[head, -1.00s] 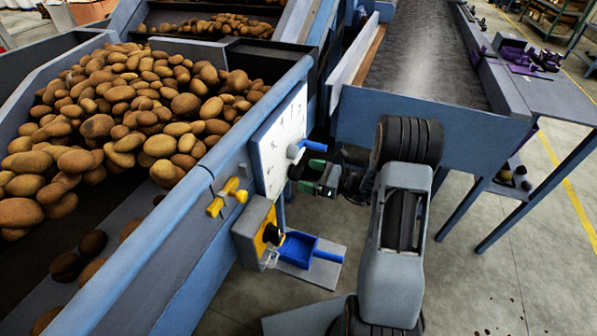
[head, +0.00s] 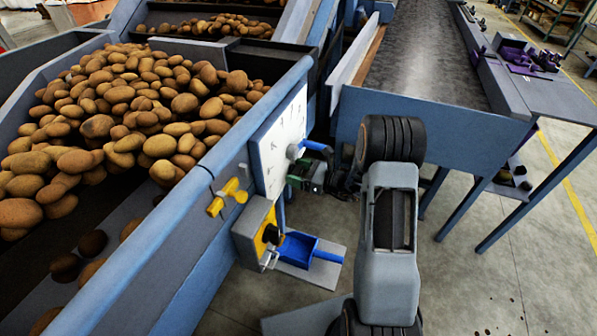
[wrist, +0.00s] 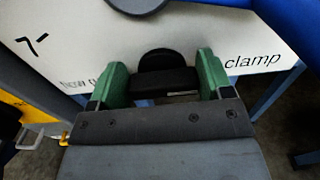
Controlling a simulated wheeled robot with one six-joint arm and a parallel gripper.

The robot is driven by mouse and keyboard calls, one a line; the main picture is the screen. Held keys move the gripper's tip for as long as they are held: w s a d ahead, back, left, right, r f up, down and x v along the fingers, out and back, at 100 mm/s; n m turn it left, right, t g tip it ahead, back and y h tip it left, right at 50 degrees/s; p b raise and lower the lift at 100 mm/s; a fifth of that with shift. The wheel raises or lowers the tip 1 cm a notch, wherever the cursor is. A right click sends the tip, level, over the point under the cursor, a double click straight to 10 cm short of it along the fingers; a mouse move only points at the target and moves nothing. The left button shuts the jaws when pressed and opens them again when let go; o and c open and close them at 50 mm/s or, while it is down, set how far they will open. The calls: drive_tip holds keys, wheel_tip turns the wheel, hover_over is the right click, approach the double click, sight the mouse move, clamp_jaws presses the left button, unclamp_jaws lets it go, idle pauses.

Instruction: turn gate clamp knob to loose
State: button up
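The gate clamp knob (wrist: 166,72), black with a raised bar, shows in the wrist view on the white panel (wrist: 70,25), beside lettering ending in "clamp". My gripper (wrist: 162,75) has its two green fingers apart, one on each side of the knob. The gaps beside the bar are very narrow, and I cannot tell whether the fingers touch it. In the head view my gripper (head: 304,182) is close against the white panel (head: 279,140); the knob is hidden there.
A blue-handled lever (head: 318,148) sits on the panel just above my gripper. Below are a yellow-faced box (head: 258,230) with a black knob and a blue scoop (head: 298,246). A yellow valve handle (head: 228,197) is on the left. The conveyor (head: 425,50) stands behind.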

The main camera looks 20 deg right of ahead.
drive_tip(key=c, duration=0.5)
